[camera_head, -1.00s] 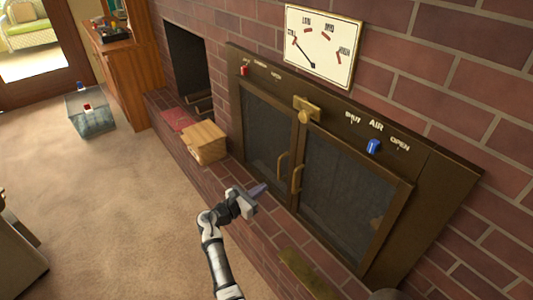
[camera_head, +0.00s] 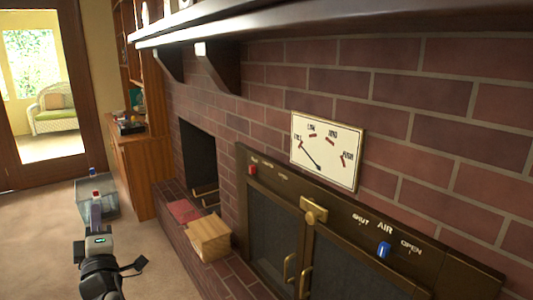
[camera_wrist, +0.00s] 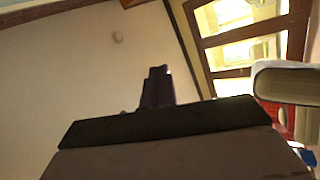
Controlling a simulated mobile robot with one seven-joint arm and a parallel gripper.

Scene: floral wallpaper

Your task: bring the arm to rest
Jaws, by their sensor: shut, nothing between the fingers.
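My gripper (camera_head: 96,212) is at the lower left of the head view, raised with its fingers pointing up. Its fingers are together and hold nothing. In the wrist view, the gripper (camera_wrist: 157,85) points toward a pale ceiling or wall, with nothing at its tips. In the head view, the fingers overlap the glass-sided box on the floor behind them, and I see no contact.
The brick fireplace with its dark metal doors (camera_head: 340,270) fills the right side. A wooden box (camera_head: 209,237) sits on the hearth. A mantel shelf (camera_head: 300,22) juts out above. A clear box (camera_head: 109,198) stands on the carpet by a wooden cabinet (camera_head: 138,175).

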